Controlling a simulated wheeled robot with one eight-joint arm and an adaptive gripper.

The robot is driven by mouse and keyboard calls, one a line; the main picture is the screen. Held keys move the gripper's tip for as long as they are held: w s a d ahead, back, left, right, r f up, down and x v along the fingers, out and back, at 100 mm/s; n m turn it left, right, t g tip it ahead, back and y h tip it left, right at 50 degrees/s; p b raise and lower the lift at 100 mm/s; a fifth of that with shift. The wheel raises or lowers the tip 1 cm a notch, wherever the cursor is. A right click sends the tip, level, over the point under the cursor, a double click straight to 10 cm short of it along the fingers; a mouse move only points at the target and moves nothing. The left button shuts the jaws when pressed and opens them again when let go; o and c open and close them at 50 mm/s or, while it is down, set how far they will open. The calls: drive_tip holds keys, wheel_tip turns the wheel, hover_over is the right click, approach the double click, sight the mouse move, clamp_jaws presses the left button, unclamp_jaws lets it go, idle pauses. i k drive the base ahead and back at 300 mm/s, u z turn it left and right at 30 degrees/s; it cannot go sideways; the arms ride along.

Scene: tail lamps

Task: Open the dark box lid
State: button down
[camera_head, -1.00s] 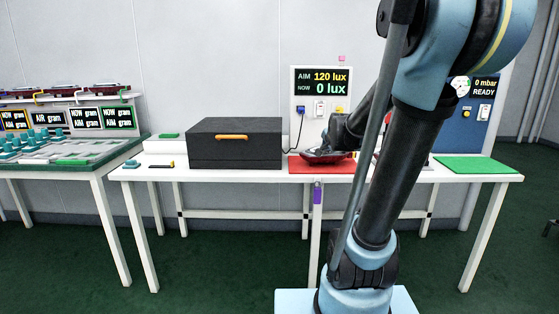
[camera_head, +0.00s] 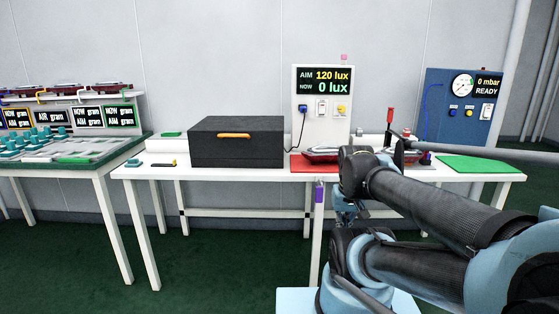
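The dark box (camera_head: 236,156) stands on the white table, left of the middle. Its lid (camera_head: 210,128) is down and closed, with an orange handle (camera_head: 234,135) on the front. My gripper (camera_head: 345,214) hangs in front of the table's front edge, to the right of the box and apart from it. It is small and dark here, partly lost against my own arm, so I cannot see whether its fingers are open or shut.
A red tail lamp (camera_head: 322,155) lies on a red mat (camera_head: 303,164) right of the box. Behind stands a lux panel (camera_head: 323,96) reading 0. A blue pressure panel (camera_head: 462,112) and green mat (camera_head: 478,165) are at right. A small dark-and-yellow item (camera_head: 163,164) lies left of the box.

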sight(214, 136)
drive_tip(key=z, duration=0.7)
drive_tip(key=k, duration=1.15)
drive_tip(key=u, duration=0.75)
drive_tip(key=i, duration=1)
drive_tip(key=z, duration=0.05)
